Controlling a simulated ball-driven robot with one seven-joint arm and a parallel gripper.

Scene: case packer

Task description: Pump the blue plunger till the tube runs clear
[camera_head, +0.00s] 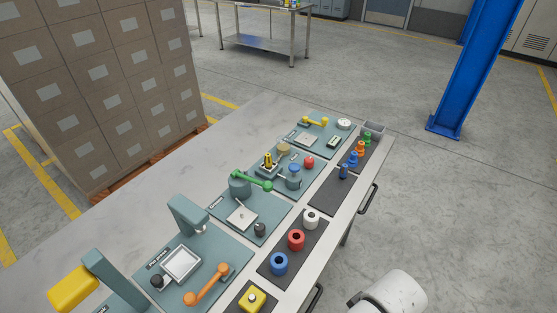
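A blue-topped plunger (294,168) stands upright on a grey body, on a teal station plate (317,168) at the middle of the bench in the head view. A red knob (309,161) and a yellow upright part (268,160) are on the same plate. The green lever (251,180) lies just left of the plunger. I cannot make out the tube or anything in it at this size. My gripper is out of view; only a white part of my arm shows at the bottom right, well apart from the plunger.
The bench (150,205) holds several other teal stations, with an orange lever (206,285) in front. Handles (368,198) stick out from the bench's right side. The floor to the right is clear.

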